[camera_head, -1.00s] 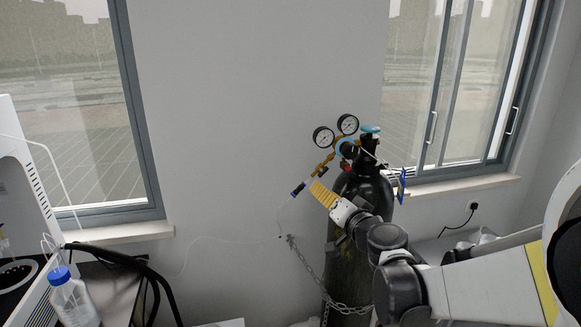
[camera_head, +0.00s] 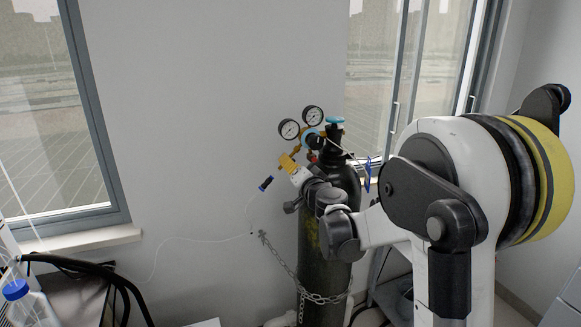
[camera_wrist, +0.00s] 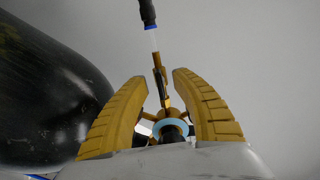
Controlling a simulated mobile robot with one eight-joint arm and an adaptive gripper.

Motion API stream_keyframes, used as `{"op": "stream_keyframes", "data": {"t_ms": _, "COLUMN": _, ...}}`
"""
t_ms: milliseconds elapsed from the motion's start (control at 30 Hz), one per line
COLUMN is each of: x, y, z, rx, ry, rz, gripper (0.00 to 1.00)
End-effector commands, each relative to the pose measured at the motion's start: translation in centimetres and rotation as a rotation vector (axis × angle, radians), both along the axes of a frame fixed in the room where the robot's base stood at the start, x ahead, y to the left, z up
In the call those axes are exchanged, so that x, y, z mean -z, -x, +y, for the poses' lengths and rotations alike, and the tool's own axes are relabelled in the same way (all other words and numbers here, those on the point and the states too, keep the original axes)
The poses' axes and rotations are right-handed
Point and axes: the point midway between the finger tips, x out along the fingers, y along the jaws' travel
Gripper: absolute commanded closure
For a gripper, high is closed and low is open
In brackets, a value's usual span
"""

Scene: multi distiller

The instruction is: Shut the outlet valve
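The gas cylinder (camera_head: 326,225) is dark and stands upright by the wall, with a brass regulator and two round gauges (camera_head: 289,129) (camera_head: 313,115) at its top. The brass outlet line runs down-left to a dark blue and black end piece (camera_head: 266,183), also at the top of the wrist view (camera_wrist: 148,14). A narrow brass and dark part, perhaps the outlet valve (camera_wrist: 161,84), lies between my fingertips. My gripper (camera_head: 287,162) has yellow fingers, which stand apart on either side of this line in the wrist view (camera_wrist: 161,80). A light-blue ringed knob (camera_wrist: 172,128) shows deeper between them.
A light-blue knob (camera_head: 335,120) tops the cylinder. A chain (camera_head: 285,262) ties the cylinder to the wall. A thin tube (camera_head: 200,240) runs along the wall. A blue-capped bottle (camera_head: 28,300) stands at lower left.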

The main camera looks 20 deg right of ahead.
Motion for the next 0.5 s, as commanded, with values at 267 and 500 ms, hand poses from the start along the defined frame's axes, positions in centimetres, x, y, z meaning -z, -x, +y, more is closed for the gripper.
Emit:
{"op": "stream_keyframes", "data": {"t_ms": 267, "x": -0.02, "y": -0.1, "z": 0.02, "rx": 0.0, "ry": 0.0, "rz": 0.0, "gripper": 0.72}}
{"op": "stream_keyframes", "data": {"t_ms": 500, "x": -0.01, "y": -0.07, "z": 0.03, "rx": 0.0, "ry": 0.0, "rz": 0.0, "gripper": 1.0}}
